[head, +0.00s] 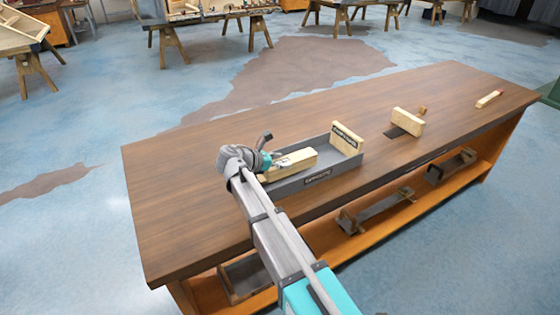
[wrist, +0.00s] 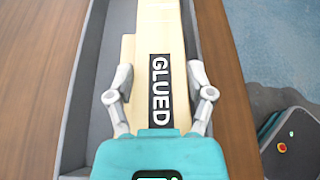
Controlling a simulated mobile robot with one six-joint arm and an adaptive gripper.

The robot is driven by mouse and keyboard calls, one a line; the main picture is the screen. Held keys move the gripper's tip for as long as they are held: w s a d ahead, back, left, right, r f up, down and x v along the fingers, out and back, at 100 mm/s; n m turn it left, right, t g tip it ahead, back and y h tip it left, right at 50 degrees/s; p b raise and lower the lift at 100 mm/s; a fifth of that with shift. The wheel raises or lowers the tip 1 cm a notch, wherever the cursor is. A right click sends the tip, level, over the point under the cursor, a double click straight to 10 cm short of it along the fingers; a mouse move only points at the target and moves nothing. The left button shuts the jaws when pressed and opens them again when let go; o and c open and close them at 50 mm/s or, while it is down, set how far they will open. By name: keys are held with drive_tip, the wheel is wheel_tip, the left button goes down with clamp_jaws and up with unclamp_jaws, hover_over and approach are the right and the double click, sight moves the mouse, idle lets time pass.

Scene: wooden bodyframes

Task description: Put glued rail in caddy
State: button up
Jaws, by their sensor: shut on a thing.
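The glued rail (wrist: 161,30) is a pale wooden bar with a black GLUED label. In the wrist view it lies lengthwise between my gripper's (wrist: 160,76) two fingers, which are shut on it. The grey caddy (head: 343,180) is a long open tray on the workbench. The rail, also in the head view (head: 297,160), is at or inside the caddy's left part; I cannot tell if it touches the floor. Another pale wooden piece (wrist: 128,52) shows along the rail's left side. A labelled wooden block (head: 347,138) stands upright at the caddy's right end.
The brown workbench (head: 190,190) is clear left of the caddy. A short strip (head: 489,99) lies farther right. Wooden and grey items (head: 380,205) sit on the lower shelf.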

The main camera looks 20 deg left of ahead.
drive_tip(key=shift+f, duration=0.1)
drive_tip(key=o, duration=1.3)
drive_tip(key=shift+r+p, duration=0.65)
drive_tip(key=shift+r, duration=0.05)
drive_tip(key=p+v, duration=0.4)
drive_tip(key=v, duration=0.8)
drive_tip(key=shift+d, duration=0.1)
